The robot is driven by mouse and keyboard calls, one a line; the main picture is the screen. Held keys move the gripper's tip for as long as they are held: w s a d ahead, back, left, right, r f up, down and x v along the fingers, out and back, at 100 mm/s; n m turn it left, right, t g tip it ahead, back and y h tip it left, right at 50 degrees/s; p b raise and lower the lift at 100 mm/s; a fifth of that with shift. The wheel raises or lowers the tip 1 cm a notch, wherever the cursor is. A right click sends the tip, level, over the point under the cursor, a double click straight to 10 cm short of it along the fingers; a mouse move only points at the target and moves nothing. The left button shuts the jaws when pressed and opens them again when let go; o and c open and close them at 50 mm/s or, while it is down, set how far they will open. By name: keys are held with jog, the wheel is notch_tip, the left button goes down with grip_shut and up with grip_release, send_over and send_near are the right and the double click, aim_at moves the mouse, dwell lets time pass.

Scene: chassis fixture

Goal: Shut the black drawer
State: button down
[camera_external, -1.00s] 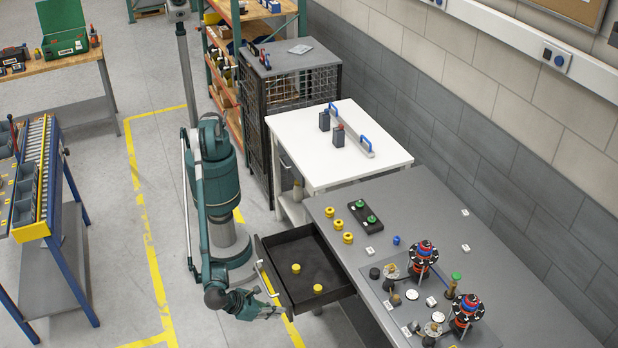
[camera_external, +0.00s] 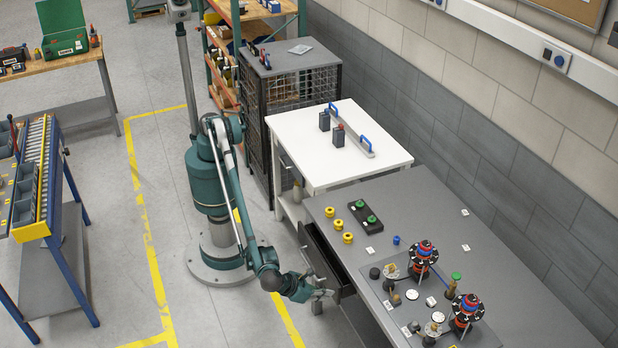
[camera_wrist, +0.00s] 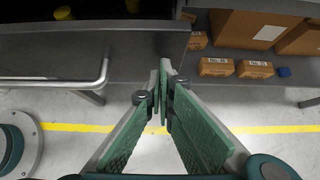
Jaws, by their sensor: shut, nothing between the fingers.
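The black drawer (camera_external: 327,266) under the grey workbench stands partly open, with a narrow dark strip of its inside showing in the external view. In the wrist view its front panel (camera_wrist: 45,55) fills the upper left, with a light bar handle (camera_wrist: 85,82) on it. Two yellow pieces (camera_wrist: 63,13) show inside, partly cut off. My gripper (camera_external: 326,293) is shut and empty at the near end of the drawer front. In the wrist view its green-padded fingers (camera_wrist: 162,72) meet close to the drawer's right edge; whether they touch it I cannot tell.
The grey workbench (camera_external: 445,235) carries yellow and green knobs and two red-and-black round assemblies (camera_external: 466,312). A white table (camera_external: 345,165) stands behind it. Cardboard boxes (camera_wrist: 235,68) sit on a low shelf right of the drawer. The floor in front is clear.

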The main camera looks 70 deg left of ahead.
aim_at(344, 287)
jog(key=w, duration=0.8)
jog(key=shift+w, duration=0.1)
jog(key=shift+w, duration=0.15)
jog(key=shift+s, duration=0.45)
jog(key=s, duration=0.3)
jog(key=shift+s+b, duration=0.25)
jog(key=shift+b, duration=0.05)
jog(key=p+v, duration=0.2)
jog(key=v, duration=0.8)
jog(key=shift+s, duration=0.25)
